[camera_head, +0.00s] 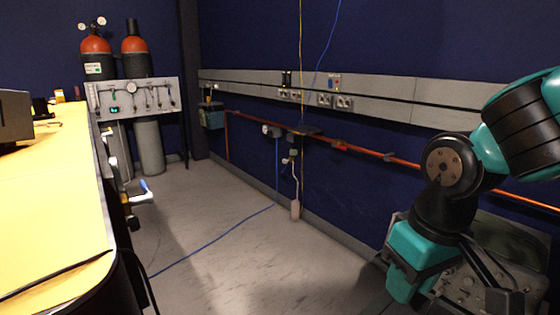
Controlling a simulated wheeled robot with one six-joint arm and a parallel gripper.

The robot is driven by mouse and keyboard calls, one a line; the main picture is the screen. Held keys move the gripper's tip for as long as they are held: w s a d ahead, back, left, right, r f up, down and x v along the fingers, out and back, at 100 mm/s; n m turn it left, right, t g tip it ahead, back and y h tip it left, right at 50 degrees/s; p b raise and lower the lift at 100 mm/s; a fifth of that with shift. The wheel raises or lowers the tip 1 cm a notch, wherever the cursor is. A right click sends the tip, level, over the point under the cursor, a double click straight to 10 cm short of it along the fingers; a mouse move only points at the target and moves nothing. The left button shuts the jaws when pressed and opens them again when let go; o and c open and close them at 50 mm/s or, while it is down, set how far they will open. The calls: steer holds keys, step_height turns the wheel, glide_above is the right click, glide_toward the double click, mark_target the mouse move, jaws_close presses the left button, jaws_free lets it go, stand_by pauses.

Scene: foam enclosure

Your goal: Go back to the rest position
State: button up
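My arm (455,165), teal and black, comes in from the right edge and bends downward at a round black joint. Its lower end, with a teal block (415,255) and dark parts beside it, hangs at the lower right in front of a grey panel. My gripper's fingers cannot be made out clearly against the dark parts there, so whether they are open or shut does not show. No held object can be seen.
A yellow-topped bench (55,180) runs along the left. Orange-topped cylinders (95,55) and a valve panel (135,97) stand at the back. An orange pipe (310,138) follows the blue right wall. A blue cable (215,240) crosses the otherwise open grey floor (240,265).

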steer(key=s+a+r+n+y, duration=0.2)
steer(key=s+a+r+y, duration=0.1)
steer(key=s, duration=0.7)
step_height(320, 180, up, 30)
steer(key=p, duration=3)
steer(key=shift+f+g, duration=0.25)
steer(key=shift+g, duration=0.15)
steer(key=shift+w+d, duration=0.1)
